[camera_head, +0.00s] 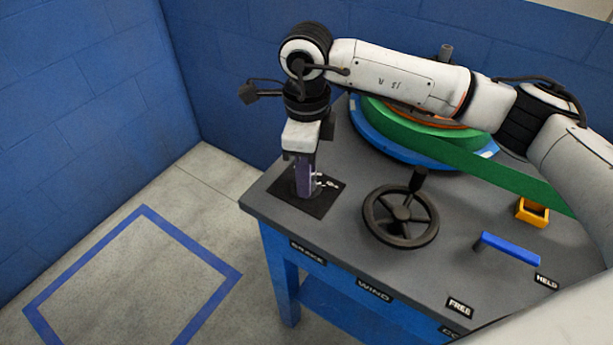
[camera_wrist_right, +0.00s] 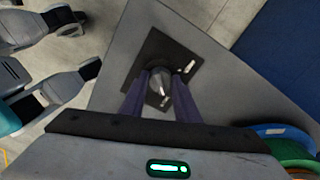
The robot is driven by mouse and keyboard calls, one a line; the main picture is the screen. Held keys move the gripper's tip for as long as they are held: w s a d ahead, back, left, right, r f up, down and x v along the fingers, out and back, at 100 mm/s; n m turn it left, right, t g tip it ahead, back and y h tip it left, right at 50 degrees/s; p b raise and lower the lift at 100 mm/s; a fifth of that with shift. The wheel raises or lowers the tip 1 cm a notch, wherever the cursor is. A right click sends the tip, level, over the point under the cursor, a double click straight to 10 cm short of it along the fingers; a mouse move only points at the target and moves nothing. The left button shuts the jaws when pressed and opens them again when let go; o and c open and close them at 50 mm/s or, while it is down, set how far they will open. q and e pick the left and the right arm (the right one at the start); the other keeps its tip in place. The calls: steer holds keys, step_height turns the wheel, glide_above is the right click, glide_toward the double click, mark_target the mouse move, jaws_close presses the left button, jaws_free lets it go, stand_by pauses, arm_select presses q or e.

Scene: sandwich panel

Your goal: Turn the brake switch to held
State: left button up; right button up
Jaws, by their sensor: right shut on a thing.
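The brake switch, a small grey knob (camera_wrist_right: 161,84), stands on a square black plate (camera_head: 318,205) at the table's left corner, above the label BRAKE (camera_head: 307,252). My right gripper (camera_head: 304,189) points down over this plate, its purple fingers shut on the knob. In the head view the fingers hide the knob. White markings (camera_head: 327,182) show on the plate beside the fingers; in the wrist view two pale marks (camera_wrist_right: 189,67) lie near the knob, too small to read. My left gripper is in neither view.
A black handwheel (camera_head: 401,229) stands right of the plate. A green belt (camera_head: 480,165) runs from a reel at the back. A blue lever (camera_head: 511,248) lies near labels FREE (camera_head: 459,306) and HELD (camera_head: 546,281). A yellow block (camera_head: 532,211) sits behind it.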

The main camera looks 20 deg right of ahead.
steer(key=shift+m+b, duration=0.3)
steer(key=shift+m, duration=0.6)
steer(key=o, duration=1)
steer(key=shift+o, duration=0.2)
steer(key=shift+r, duration=0.1)
step_height(320, 180, up, 10)
